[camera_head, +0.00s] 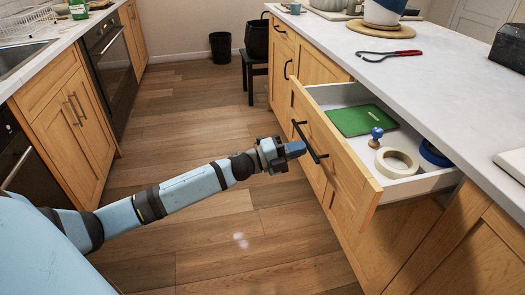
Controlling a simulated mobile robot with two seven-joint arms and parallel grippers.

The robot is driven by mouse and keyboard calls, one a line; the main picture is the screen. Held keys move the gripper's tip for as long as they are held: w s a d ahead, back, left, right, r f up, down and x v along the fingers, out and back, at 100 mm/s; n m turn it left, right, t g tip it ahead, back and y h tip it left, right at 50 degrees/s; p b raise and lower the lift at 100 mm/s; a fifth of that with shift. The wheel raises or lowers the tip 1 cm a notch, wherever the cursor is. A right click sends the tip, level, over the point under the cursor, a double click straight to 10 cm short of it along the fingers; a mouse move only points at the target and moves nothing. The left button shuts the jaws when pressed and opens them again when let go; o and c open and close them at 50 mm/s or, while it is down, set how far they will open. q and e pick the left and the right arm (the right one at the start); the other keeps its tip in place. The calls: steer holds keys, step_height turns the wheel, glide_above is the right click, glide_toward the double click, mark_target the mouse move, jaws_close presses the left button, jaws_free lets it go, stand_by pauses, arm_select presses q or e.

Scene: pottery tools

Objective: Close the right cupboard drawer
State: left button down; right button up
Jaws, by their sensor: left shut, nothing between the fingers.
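The cupboard drawer (337,147) on the right is pulled well out from under the white counter. Its wooden front carries a black bar handle (309,142). Inside lie a green flat item (361,120), a blue-topped small tool (376,134), a roll of cream tape (397,162) and a blue roll (434,154) partly hidden at the counter side. My left gripper (296,149) is shut and empty. It is in front of the drawer, close to the handle's left; I cannot tell whether it touches. My right gripper is not in view.
The counter (425,85) above the drawer holds red-handled tongs (388,54) and a pot on a round board. A black stool (254,68) and a bin (220,47) stand at the back. The wooden floor (190,110) between the cupboard rows is clear.

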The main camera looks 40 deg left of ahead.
arm_select(q)
glide_toward(377, 135)
steer(key=shift+w, duration=0.9)
steer(key=x, duration=0.3)
steer(key=f+b+x, duration=0.1)
steer(key=x, duration=0.4)
steer(key=shift+w+d+f+b, duration=0.25)
steer(key=shift+w+d+b, duration=0.1)
steer(key=shift+w+b, duration=0.1)
steer(key=shift+w+d, duration=0.2)
steer(key=shift+w, duration=0.05)
steer(key=shift+r, duration=0.2)
steer(key=shift+w+r, duration=0.1)
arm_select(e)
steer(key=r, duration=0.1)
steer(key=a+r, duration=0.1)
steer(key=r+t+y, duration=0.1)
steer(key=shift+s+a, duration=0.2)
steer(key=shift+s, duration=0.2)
arm_select(q)
steer(key=shift+r, duration=0.1)
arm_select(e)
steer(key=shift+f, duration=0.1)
arm_select(q)
steer(key=shift+a, duration=0.1)
